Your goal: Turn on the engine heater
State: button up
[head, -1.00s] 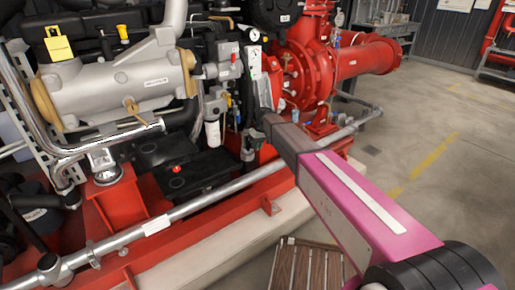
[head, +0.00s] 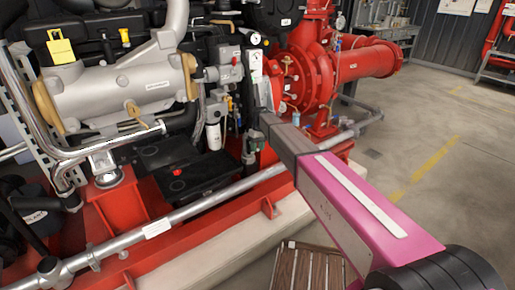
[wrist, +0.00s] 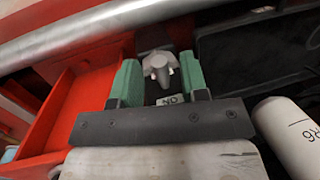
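A small light grey switch knob (wrist: 158,68) shows in the wrist view, with a small label plate (wrist: 171,99) below it. The lettering is small and turned, so I cannot read it surely. My gripper (wrist: 157,76) has its two green fingers apart, one on each side of the knob. There are gaps beside the knob and I see no clear contact. In the head view the gripper is at the far end of my pink and grey arm, close to the engine's side, and its fingers are hard to make out. The knob is hidden there.
A silver pipe rail (head: 190,207) runs across the front of the red frame. A white filter cylinder (wrist: 287,130) is close to the right of my gripper. A red pump (head: 310,65) stands behind. The floor (head: 420,140) at right is clear.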

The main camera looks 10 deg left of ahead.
jog(key=v, duration=1)
jog(key=shift+r, duration=0.4)
jog(key=shift+w, duration=0.1)
jog(key=s+d+f+m+t, duration=0.15)
jog(key=s+d+f, duration=0.3)
jog(key=d, duration=0.85)
jog(key=s+d+f+m, duration=0.35)
jog(key=s+d, duration=0.25)
jog(key=d, duration=0.6)
jog(key=s+d+f+m, duration=0.2)
jog(key=s+d, duration=0.6)
jog(key=d, duration=0.1)
jog(key=s+d+f+m+t, duration=0.1)
jog(key=s+d+f+m, duration=0.1)
jog(key=s+d, duration=0.7)
jog(key=shift+s+d+f+m, duration=0.15)
jog(key=shift+d+f+m, duration=0.15)
jog(key=shift+d, duration=0.3)
